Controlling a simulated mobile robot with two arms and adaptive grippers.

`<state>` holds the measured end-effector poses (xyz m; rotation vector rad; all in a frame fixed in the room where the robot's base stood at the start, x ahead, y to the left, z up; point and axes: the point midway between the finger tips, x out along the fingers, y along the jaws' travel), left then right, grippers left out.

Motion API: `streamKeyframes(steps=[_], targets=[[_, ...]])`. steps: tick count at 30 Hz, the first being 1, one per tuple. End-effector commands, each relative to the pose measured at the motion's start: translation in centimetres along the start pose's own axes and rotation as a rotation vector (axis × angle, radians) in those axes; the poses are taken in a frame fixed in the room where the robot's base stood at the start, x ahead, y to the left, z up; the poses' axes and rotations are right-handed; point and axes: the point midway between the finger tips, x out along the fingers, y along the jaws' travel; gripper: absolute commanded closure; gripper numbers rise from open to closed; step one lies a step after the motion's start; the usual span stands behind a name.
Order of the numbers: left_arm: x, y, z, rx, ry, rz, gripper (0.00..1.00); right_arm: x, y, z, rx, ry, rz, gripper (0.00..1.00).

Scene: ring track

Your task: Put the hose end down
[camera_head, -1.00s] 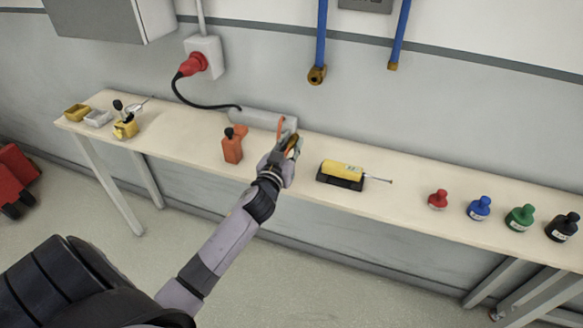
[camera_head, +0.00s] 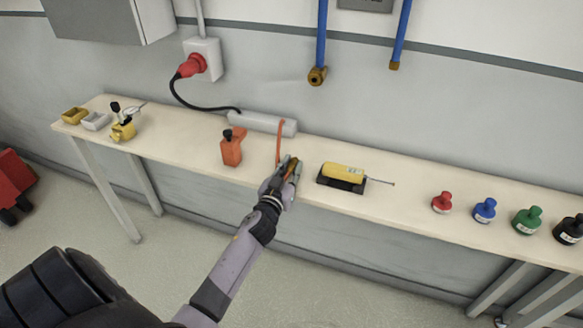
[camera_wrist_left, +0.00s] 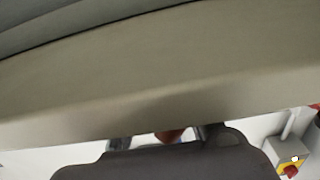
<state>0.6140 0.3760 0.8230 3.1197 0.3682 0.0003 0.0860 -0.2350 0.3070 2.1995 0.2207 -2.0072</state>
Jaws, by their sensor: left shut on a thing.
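An orange hose (camera_head: 279,140) runs over the bench from near the grey power strip toward my left gripper. My left gripper (camera_head: 290,167) is over the front part of the bench top and is shut on the hose end, which its fingers mostly cover. In the left wrist view, an orange-brown piece (camera_wrist_left: 170,135) shows small and partly hidden at the gripper. I cannot tell whether the hose end touches the bench. My right gripper is not in view.
The bench (camera_head: 400,202) holds an orange bottle (camera_head: 231,150) to the left and a yellow tool (camera_head: 343,172) on a black base close on the right. The grey power strip (camera_head: 255,122) lies behind. Several small bottles stand at right. Bench space before them is clear.

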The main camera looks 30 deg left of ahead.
Motion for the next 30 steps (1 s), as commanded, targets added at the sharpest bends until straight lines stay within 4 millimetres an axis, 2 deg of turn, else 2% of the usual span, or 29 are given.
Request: streamKeyframes(steps=[11,12,18,20,30], targets=[[-0.1,0.0,1.3,-0.002,-0.008,-0.001,1.0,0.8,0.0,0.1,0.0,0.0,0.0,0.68],[-0.1,0.0,1.4,-0.002,-0.01,-0.002,0.77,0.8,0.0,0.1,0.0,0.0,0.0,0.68],[-0.2,0.0,1.7,-0.004,-0.015,-0.002,0.64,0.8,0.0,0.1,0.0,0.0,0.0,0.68],[-0.2,0.0,1.7,-0.004,-0.015,-0.003,0.6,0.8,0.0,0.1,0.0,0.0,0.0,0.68],[-0.2,0.0,1.5,-0.005,-0.016,-0.004,0.6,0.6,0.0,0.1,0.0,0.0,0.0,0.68]])
